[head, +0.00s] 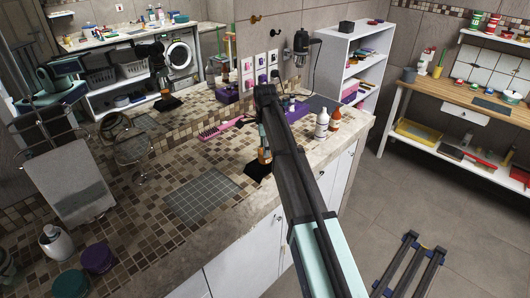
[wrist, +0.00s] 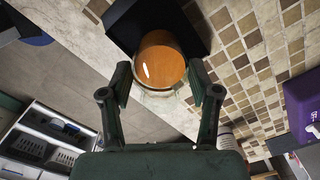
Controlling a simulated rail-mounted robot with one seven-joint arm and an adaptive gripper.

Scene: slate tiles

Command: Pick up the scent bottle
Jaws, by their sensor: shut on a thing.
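The scent bottle (wrist: 160,58), with an amber-orange round face and a clear edge, sits between the two dark fingers of my gripper (wrist: 160,84) in the wrist view. The fingers are shut on its sides. In the head view a small orange and clear part of the bottle (head: 263,153) shows just left of my arm, above a black square piece (head: 257,172) on the tiled counter. My arm hides most of the gripper there. I cannot tell whether the bottle touches the black piece.
A pink comb (head: 215,130), a purple box (head: 226,93), a white bottle (head: 321,125) and a brown bottle (head: 335,118) stand or lie on the counter around my arm. A grey grid mat (head: 203,194) lies in front. A mirror is behind; the floor at right is mostly clear.

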